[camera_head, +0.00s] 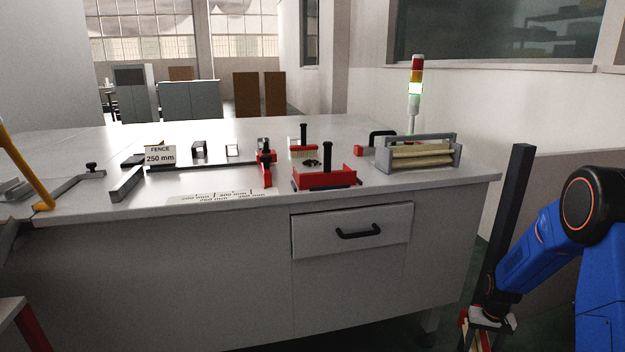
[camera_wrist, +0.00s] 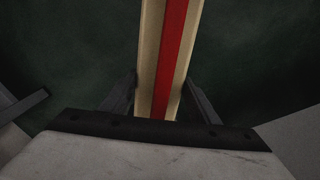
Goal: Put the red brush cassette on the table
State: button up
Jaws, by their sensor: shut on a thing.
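My gripper (camera_head: 482,334) is low at the bottom right of the head view, beside the table's right end and below its top. It is shut on the red brush cassette, a long bar with a red stripe between cream bands. In the wrist view the red brush cassette (camera_wrist: 170,60) runs up from between the fingers, above a dark floor. In the head view only a small part of it shows at the bottom edge. The grey table (camera_head: 240,260) stands left of my gripper.
On the table are a red clamp block (camera_head: 328,178), a grey holder with cream rollers (camera_head: 418,155), a fence sign (camera_head: 160,156) and a signal lamp (camera_head: 414,95). A dark post (camera_head: 510,210) stands between the table and my arm.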

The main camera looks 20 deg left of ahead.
aim_at(189, 186)
jog(key=k+u, duration=0.1)
jog(key=u, duration=0.3)
jog(key=k+j+u, duration=0.1)
jog(key=u, duration=0.3)
jog(key=k+j+u, duration=0.1)
jog(key=u, duration=0.35)
